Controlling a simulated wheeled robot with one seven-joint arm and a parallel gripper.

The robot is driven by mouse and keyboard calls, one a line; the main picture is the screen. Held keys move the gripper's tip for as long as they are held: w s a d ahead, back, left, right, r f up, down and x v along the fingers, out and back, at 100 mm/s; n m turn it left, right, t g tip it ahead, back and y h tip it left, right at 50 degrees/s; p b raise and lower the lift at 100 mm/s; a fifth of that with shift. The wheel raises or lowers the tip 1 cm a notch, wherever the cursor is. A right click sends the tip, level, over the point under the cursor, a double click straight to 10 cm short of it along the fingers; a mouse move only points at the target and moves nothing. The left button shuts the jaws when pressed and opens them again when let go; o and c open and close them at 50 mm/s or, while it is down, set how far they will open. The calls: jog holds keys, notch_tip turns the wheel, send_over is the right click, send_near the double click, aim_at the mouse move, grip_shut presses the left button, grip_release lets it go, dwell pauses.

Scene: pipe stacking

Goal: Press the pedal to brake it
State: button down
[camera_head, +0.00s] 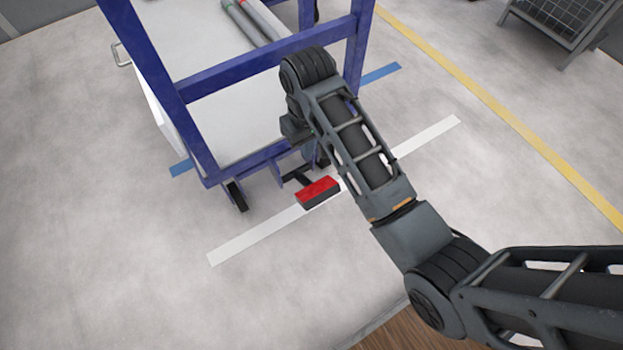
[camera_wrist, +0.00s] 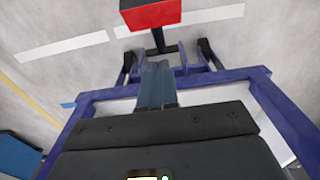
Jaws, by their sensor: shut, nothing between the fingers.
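The red pedal (camera_head: 318,190) sits low at the near end of the blue cart (camera_head: 188,130), on a dark arm that joins it to the cart. It also shows at the top edge of the wrist view (camera_wrist: 152,14), partly cut off. My gripper (camera_wrist: 156,68) is shut and empty, its two fingers together and pointing toward the pedal. A gap in the picture separates the fingertips from the pedal, and I see no contact. In the head view my gripper is mostly hidden behind my arm, near the cart's lower bar.
The cart frame surrounds a white panel, with grey pipes (camera_head: 250,22) on top and dark casters (camera_head: 237,195) below. A white floor line (camera_head: 240,245) runs by the pedal. A wire crate (camera_head: 565,20) stands far right. The floor left of the pedal is clear.

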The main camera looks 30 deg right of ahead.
jog(key=b, duration=0.4)
send_over(312, 189)
jog(key=w, duration=0.2)
jog(key=f, duration=1)
jog(key=shift+w+f, duration=0.2)
jog(key=shift+f, duration=0.2)
jog(key=shift+s+f, duration=0.8)
jog(key=shift+f, duration=0.05)
jog(key=shift+s+f, duration=0.35)
jog(key=shift+f, duration=0.1)
